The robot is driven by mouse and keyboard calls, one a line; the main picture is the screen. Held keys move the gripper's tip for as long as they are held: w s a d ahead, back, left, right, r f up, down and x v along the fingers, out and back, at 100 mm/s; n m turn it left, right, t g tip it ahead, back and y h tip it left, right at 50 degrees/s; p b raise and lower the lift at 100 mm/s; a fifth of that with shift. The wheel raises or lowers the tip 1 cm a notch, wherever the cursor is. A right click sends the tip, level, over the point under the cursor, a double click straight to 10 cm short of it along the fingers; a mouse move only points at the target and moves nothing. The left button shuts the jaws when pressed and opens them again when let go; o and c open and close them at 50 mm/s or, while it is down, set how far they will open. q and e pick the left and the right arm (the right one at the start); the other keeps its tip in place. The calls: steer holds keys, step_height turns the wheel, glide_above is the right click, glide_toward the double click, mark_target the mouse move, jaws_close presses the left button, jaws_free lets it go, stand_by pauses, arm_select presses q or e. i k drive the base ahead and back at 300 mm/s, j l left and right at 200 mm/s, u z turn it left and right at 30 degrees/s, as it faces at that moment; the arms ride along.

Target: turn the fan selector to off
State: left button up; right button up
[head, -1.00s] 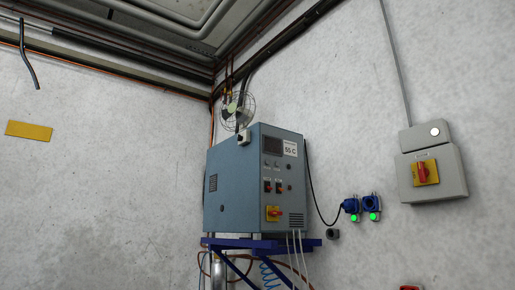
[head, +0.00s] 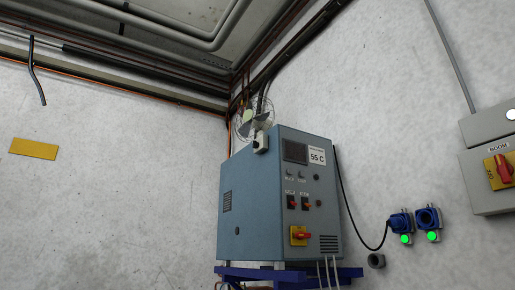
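A grey-blue control cabinet (head: 245,205) stands in the middle of the head view. Its front has two small red-and-black switches, a left one (head: 292,202) and a right one (head: 306,203), under small labels that I cannot read surely. Below them is a red rotary knob on a yellow plate (head: 299,236). A dark display (head: 295,151) and a "55 C" label (head: 317,156) are above. A small fan (head: 255,120) shows behind the cabinet top. I cannot tell which control is the fan selector or its position. Neither gripper is in view.
The cabinet rests on a blue stand (head: 262,274). To the right are two blue sockets, one (head: 400,223) with a cable plugged in, with green lights below. A grey wall box (head: 488,150) with another red-and-yellow rotary switch (head: 499,172) is at the right edge.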

mark_target(255, 144)
steer(key=j+z, duration=0.1)
steer(key=z, duration=0.35)
steer(key=i+j+z, duration=0.1)
steer(key=z, duration=0.4)
steer(key=j+z, duration=0.4)
steer(key=j, duration=0.4)
steer(key=j+z, duration=0.45)
steer(key=j, duration=1.1)
steer(key=k+j, duration=0.15)
steer(key=j, duration=0.6)
